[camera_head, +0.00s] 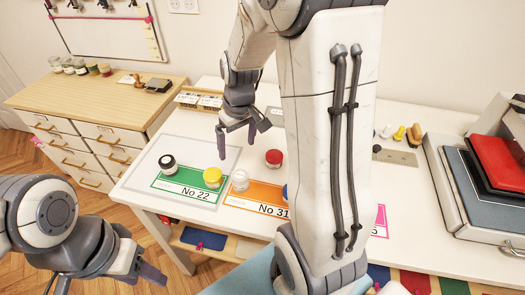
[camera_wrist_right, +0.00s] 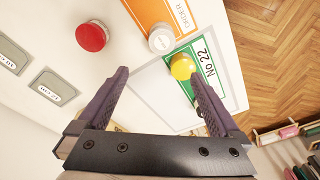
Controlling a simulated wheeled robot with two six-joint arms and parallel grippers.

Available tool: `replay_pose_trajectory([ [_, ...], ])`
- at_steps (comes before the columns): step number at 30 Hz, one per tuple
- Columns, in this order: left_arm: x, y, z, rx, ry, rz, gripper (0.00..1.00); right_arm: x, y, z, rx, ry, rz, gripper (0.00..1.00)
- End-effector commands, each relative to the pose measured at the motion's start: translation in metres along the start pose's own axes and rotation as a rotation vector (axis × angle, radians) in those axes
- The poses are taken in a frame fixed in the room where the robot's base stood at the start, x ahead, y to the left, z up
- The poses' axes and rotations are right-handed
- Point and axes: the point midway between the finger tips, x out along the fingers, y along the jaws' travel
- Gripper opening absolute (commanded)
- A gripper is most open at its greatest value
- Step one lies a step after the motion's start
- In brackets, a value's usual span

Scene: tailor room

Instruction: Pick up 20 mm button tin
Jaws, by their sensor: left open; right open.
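Several round tins stand on the white table: a red one (camera_head: 273,158), a yellow one (camera_head: 213,177), a pale one (camera_head: 240,180), a black-topped one (camera_head: 168,163) and a blue one (camera_head: 285,192) partly hidden by my arm. I cannot read a size on any, so I cannot tell which is 20 mm. My right gripper (camera_head: 236,144) is open and empty above the table, behind the yellow tin. In the right wrist view, the yellow tin (camera_wrist_right: 182,67) shows near one finger; the red tin (camera_wrist_right: 91,37) is beyond the other. My left gripper (camera_head: 108,284) is open, low at left.
A green No 22 card (camera_head: 185,190) and an orange No 31 card (camera_head: 252,204) lie under tins. Grey labelled plates (camera_wrist_right: 56,88) lie near the red tin. A heat press (camera_head: 480,205) stands at right, a wooden drawer cabinet (camera_head: 90,115) at left. My right arm hides the table's middle.

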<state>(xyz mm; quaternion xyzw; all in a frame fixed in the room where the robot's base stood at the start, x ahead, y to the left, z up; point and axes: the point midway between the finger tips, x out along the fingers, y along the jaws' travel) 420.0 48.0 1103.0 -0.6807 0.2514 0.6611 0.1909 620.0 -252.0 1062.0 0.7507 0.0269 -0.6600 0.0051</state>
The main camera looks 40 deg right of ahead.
Motion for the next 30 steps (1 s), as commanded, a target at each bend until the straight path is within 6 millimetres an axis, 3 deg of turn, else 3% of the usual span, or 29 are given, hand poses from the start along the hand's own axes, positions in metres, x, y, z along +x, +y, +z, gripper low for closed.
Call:
replay_pose_trajectory([
  [1, 0.003, 0.0, 0.0, 0.0, 0.0, 0.0, 0.5, 0.011, 0.035, -0.001, 0.064, 0.002, 0.013, 1.0],
  [3, 0.004, 0.0, 0.0, 0.0, 0.0, 0.0, 0.5, 0.019, 0.071, 0.0, 0.117, 0.01, 0.028, 1.0],
  [6, 0.005, 0.0, 0.0, 0.0, 0.0, 0.0, 0.5, 0.028, 0.107, 0.005, 0.171, 0.017, 0.044, 1.0],
  [9, 0.005, 0.0, 0.0, 0.0, 0.0, 0.0, 0.5, 0.033, 0.128, 0.009, 0.198, 0.021, 0.053, 1.0],
  [18, 0.001, 0.0, 0.0, 0.0, 0.0, 0.0, 0.5, 0.074, 0.136, 0.01, 0.205, 0.019, 0.055, 1.0],
  [26, -0.004, 0.0, 0.0, 0.0, 0.0, 0.0, 0.5, 0.094, 0.137, 0.011, 0.205, 0.02, 0.055, 1.0],
  [30, -0.011, 0.001, -0.001, 0.0, 0.0, 0.0, 0.5, 0.114, 0.138, 0.013, 0.206, 0.018, 0.054, 1.0],
])
